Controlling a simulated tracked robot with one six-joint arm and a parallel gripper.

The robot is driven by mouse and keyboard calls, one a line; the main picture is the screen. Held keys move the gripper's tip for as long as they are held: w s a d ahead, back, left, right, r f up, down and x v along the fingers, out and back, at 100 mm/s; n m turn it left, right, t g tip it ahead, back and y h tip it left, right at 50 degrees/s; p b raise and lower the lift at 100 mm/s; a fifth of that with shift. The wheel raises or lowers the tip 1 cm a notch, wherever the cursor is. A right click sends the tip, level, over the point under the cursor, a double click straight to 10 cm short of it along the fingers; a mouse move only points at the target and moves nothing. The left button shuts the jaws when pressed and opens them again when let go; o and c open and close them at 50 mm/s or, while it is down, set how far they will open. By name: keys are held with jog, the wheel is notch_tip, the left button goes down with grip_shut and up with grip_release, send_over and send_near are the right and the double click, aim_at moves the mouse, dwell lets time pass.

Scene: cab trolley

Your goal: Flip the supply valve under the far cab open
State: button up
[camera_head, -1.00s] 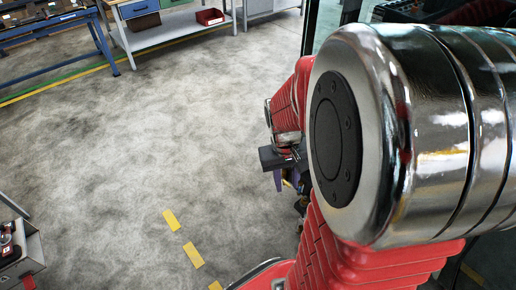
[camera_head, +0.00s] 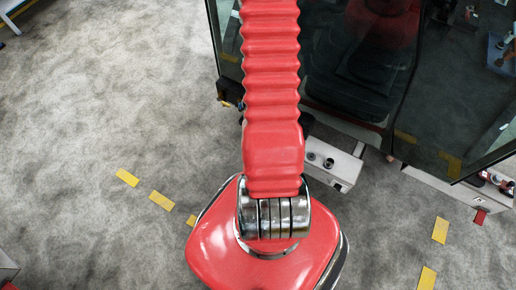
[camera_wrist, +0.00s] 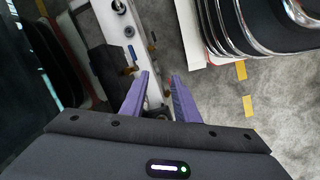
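My gripper (camera_wrist: 160,84) shows in the wrist view with its two purple fingers apart and nothing seen between their tips. Beyond the tips runs a white beam (camera_wrist: 146,58) with round dark fittings. Small brownish parts (camera_wrist: 130,70) stick out beside the beam near the left finger; I cannot tell whether one is the supply valve's handle. In the head view, the dark glazed cab (camera_head: 355,60) stands at upper right, with a white unit (camera_head: 334,165) with round fittings low at its front. My red arm covers the middle, and I cannot make out my gripper there.
Another white unit (camera_head: 448,186) with a red part (camera_head: 480,216) lies at right under the cab's edge. Yellow floor dashes (camera_head: 161,200) mark the grey floor at left, which is largely clear. In the wrist view, dark, chrome-edged parts (camera_wrist: 250,28) sit close at upper right.

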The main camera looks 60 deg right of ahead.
jog(key=s+d+f+n+t+y, duration=0.1)
jog(key=s+f, duration=0.2)
jog(key=f, duration=0.8)
jog(key=s+d+f+n+t, duration=0.1)
jog(key=s+f, duration=0.2)
jog(key=f, duration=0.8)
jog(key=w+f+n+t, duration=0.3)
jog(key=w+f+t, duration=0.1)
jog(key=w, duration=0.4)
jog(key=shift+w+f+n+t, duration=0.25)
jog(key=shift+n+t, duration=0.05)
jog(key=shift+t, duration=0.3)
jog(key=shift+x, duration=6.9)
jog(key=shift+d, duration=0.1)
jog(key=shift+s, duration=0.1)
grip_shut()
